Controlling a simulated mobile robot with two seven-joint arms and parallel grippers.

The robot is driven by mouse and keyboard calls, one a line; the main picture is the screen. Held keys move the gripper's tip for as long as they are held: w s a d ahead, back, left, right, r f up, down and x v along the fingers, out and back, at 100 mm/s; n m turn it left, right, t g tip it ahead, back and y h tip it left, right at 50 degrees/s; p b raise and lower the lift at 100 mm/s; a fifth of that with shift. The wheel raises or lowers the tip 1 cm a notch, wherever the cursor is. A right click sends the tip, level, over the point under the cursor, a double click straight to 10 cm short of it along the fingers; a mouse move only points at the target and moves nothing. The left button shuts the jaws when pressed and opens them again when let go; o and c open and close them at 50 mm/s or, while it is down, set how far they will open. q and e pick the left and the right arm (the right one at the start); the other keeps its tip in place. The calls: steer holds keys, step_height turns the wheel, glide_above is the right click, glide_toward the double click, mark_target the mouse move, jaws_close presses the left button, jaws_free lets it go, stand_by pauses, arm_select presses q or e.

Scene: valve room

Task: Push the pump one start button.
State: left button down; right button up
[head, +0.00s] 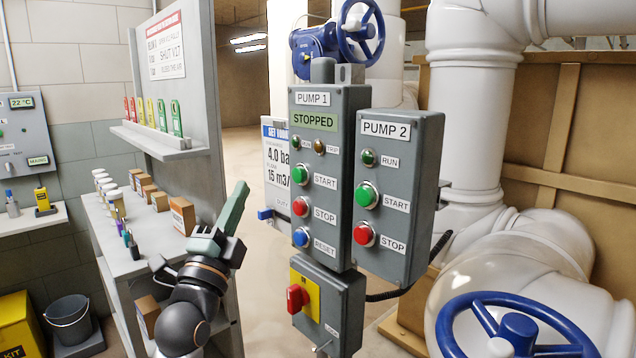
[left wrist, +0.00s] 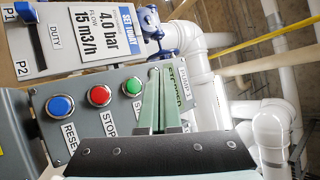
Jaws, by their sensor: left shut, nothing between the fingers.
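The grey pump 1 box (head: 337,250) carries a lit "STOPPED" display (head: 314,120). Its green start button (head: 299,174) sits above the red stop button (head: 300,206) and the blue reset button (head: 301,237). My left gripper (head: 240,192) is shut and empty, left of the box and apart from it in the head view. In the left wrist view, the green start button (left wrist: 132,86) shows just left of the shut fingertips (left wrist: 159,74), which cover part of the display. I cannot tell the gap in depth. My right gripper is not in view.
The pump 2 box (head: 413,250) with its own green start button (head: 367,195) adjoins on the right. A red switch (head: 296,298) sits below. A shelf with small boxes (head: 182,215) stands left, near my left arm. A blue handwheel (head: 515,328) is at front right.

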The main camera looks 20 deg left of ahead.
mark_target(299, 175)
arm_select(q)
steer(key=shift+s+r, duration=0.1)
steer(key=shift+r, duration=0.1)
steer(key=w+d, duration=0.3)
steer(key=w, duration=0.5)
steer(key=shift+d, duration=0.15)
steer(key=shift+w, duration=0.1)
stand_by(0.9)
stand_by(1.2)
steer(key=shift+w+d, duration=0.15)
steer(key=shift+w, duration=0.25)
